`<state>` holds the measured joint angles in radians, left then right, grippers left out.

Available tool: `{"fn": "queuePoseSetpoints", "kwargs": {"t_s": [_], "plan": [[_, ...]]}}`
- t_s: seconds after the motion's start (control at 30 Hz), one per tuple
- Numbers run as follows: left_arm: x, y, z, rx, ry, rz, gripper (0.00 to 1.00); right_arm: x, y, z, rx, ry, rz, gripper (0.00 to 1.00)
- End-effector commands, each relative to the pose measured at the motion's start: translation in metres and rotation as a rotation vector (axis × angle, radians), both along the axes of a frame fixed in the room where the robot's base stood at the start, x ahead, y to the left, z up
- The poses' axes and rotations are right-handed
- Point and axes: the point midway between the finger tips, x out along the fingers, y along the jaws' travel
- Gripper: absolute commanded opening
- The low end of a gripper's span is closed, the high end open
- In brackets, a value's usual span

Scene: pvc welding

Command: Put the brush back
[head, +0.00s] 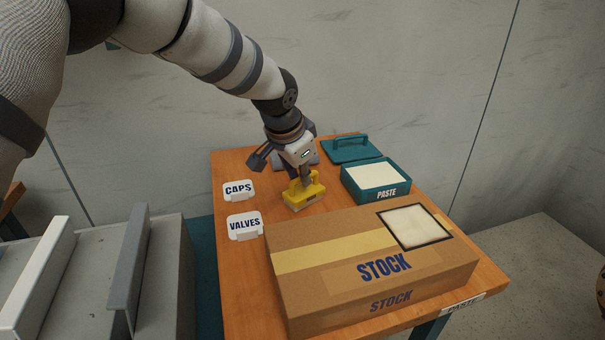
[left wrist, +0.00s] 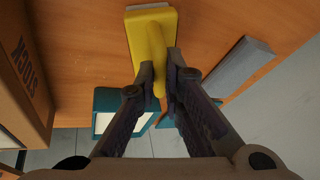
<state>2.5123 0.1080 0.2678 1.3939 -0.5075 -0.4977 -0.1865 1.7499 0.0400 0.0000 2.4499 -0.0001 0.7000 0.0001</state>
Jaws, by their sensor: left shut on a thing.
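The yellow brush (head: 304,195) is at the middle of the wooden table, between the label stands and the paste box. My left gripper (head: 305,177) points down from above and is shut on the brush's upright handle. In the left wrist view the brush (left wrist: 152,38) shows its yellow body with a pale edge, and the gripper fingers (left wrist: 160,82) close on both sides of its handle. The brush is at or very near the table top; I cannot tell whether it touches. My right gripper is not in view.
A large STOCK carton (head: 370,270) fills the table's front. The teal PASTE box (head: 376,181) is open to the right, its teal lid (head: 350,150) behind it. CAPS (head: 238,190) and VALVES (head: 244,226) stands are left. A grey block (left wrist: 245,66) lies beside the brush.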

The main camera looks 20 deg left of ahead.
Motion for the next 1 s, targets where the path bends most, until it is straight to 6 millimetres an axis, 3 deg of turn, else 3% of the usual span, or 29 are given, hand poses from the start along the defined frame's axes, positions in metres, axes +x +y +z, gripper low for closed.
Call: {"fn": "queuePoseSetpoints", "kwargs": {"t_s": [0.33,0.37,0.43,0.73,0.87,1.0], "plan": [[0.0,0.0,-0.003,-0.001,-0.004,0.0,0.0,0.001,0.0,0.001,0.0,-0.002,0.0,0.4],[0.0,0.0,-0.003,-0.001,-0.004,0.0,0.13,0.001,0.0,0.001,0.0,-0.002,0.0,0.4],[0.0,-0.001,-0.003,-0.001,-0.004,0.0,0.29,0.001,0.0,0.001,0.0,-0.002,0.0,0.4],[0.0,-0.001,-0.001,-0.001,-0.004,0.0,0.29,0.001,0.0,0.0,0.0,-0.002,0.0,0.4],[-0.006,0.0,0.021,0.0,-0.011,0.0,0.29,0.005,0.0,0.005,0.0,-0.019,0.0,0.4],[-0.024,0.003,0.061,-0.001,-0.017,0.0,0.29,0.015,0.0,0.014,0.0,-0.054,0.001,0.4]]}}
